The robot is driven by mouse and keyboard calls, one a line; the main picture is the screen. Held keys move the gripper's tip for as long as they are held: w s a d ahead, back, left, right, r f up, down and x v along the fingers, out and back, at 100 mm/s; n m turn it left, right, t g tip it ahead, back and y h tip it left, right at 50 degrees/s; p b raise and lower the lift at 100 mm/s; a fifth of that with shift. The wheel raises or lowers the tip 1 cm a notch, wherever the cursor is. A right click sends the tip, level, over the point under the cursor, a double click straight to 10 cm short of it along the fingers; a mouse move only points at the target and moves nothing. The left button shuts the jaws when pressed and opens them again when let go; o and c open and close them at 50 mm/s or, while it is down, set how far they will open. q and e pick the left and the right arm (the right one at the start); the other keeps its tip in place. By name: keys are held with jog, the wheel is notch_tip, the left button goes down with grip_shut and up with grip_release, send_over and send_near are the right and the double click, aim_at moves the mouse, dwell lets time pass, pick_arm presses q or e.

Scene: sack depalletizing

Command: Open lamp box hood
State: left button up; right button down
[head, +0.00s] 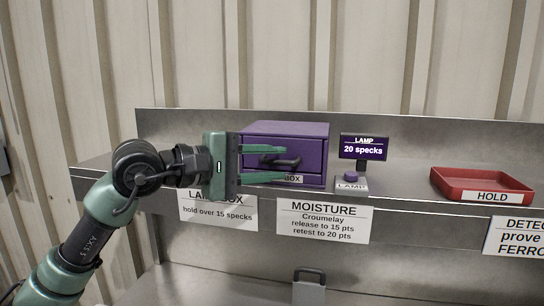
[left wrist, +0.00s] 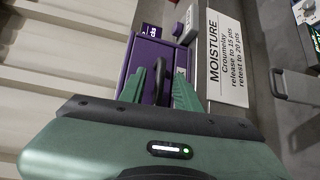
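The purple lamp box (head: 292,133) stands on the metal shelf, with a dark handle (head: 290,160) on its front. Its front looks closed. My left gripper (head: 284,164) is in front of the box with its two green fingers apart, one above and one below the handle. In the left wrist view, the fingers (left wrist: 169,72) point at the box (left wrist: 148,62), and the dark handle (left wrist: 180,58) shows between them. I cannot tell whether either finger touches the handle. The gripper hides the left part of the box front and part of its label. My right gripper is not in view.
Right of the box are a lamp display (head: 363,148) reading "20 specks" and a small purple button (head: 351,176) on a base. A red HOLD tray (head: 482,185) sits farther right. Signs, including MOISTURE (head: 323,220), hang along the shelf's front edge.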

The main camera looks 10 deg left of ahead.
pick_arm(q)
grip_shut()
jog(key=shift+d, duration=0.1)
dwell(1.4)
